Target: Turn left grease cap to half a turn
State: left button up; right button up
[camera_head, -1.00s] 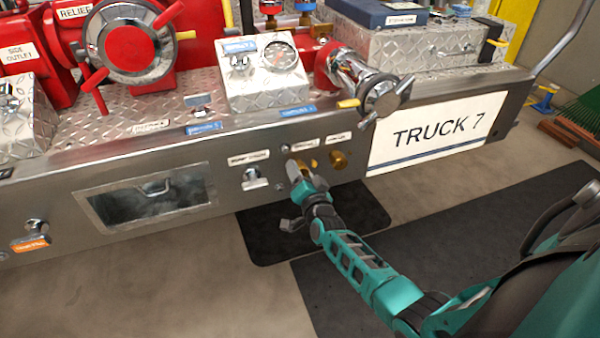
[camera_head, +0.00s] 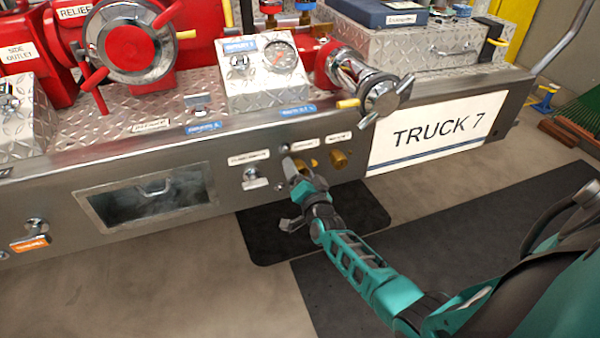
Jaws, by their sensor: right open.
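Two brass grease caps are on the front face of the steel bumper. The left grease cap (camera_head: 313,163) shows only in part beside my right gripper's fingers. The right grease cap (camera_head: 338,159) is in plain view just right of it. My right gripper (camera_head: 292,168) is open, its fingertips at the bumper face at the left cap. I cannot tell whether the fingers touch the cap. My left gripper is not in view.
A silver knob (camera_head: 254,179) sits left of the caps, and an open recess (camera_head: 150,195) lies further left. A capped silver outlet (camera_head: 380,98) juts out above right. A TRUCK 7 sign (camera_head: 436,132) is at right. The floor in front is clear, with dark mats (camera_head: 350,215).

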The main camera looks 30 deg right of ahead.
jog(key=shift+s, duration=0.1)
jog(key=shift+s+a, duration=0.1)
jog(key=shift+s, duration=0.25)
jog(key=p+v, duration=0.3)
jog(key=v, duration=0.9)
jog(key=shift+p, duration=0.35)
